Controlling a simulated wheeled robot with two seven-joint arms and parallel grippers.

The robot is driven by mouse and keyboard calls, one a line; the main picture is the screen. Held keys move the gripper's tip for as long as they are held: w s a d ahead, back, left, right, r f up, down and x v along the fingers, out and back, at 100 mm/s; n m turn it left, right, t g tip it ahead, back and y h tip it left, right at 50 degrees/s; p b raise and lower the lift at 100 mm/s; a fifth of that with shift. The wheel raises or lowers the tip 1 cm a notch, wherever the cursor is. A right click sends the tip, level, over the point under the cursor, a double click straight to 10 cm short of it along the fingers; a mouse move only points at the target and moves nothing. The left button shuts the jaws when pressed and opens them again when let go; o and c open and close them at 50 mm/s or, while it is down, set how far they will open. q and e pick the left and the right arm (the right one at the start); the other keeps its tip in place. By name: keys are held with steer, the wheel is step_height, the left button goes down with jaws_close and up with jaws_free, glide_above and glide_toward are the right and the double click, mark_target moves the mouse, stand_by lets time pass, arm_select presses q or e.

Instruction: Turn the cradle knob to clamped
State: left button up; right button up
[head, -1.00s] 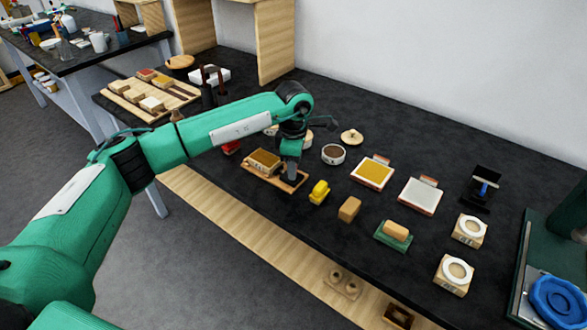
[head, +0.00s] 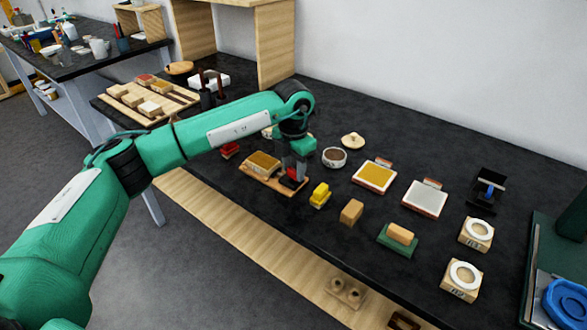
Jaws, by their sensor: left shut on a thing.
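The cradle (head: 262,179) is a flat wooden board on the black bench, holding a block with a golden-brown top (head: 262,162) at its left part. My left gripper (head: 292,177) points down at the cradle's right end, its jaws shut on the small cradle knob there. A red and dark part (head: 289,183) shows at the fingertips; the fingers hide most of the knob, and its setting cannot be read. My right gripper is not in view.
Close right of the cradle are a yellow object (head: 320,195) and a tan block (head: 351,212). A red block (head: 231,149) lies behind left. A round bowl (head: 334,157) and a gold-topped tile (head: 374,177) stand beyond.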

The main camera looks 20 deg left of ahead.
mark_target(294, 170)
arm_select(q)
steer(key=shift+r+n, duration=0.15)
steer(key=shift+n, duration=0.85)
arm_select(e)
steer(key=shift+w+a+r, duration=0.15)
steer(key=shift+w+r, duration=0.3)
arm_select(q)
steer(key=shift+w, duration=0.1)
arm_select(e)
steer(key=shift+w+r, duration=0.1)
arm_select(q)
steer(key=o, duration=1)
steer(key=shift+r, duration=0.2)
step_height(294, 170, up, 13)
steer(key=b, duration=0.1)
steer(key=shift+r, duration=0.15)
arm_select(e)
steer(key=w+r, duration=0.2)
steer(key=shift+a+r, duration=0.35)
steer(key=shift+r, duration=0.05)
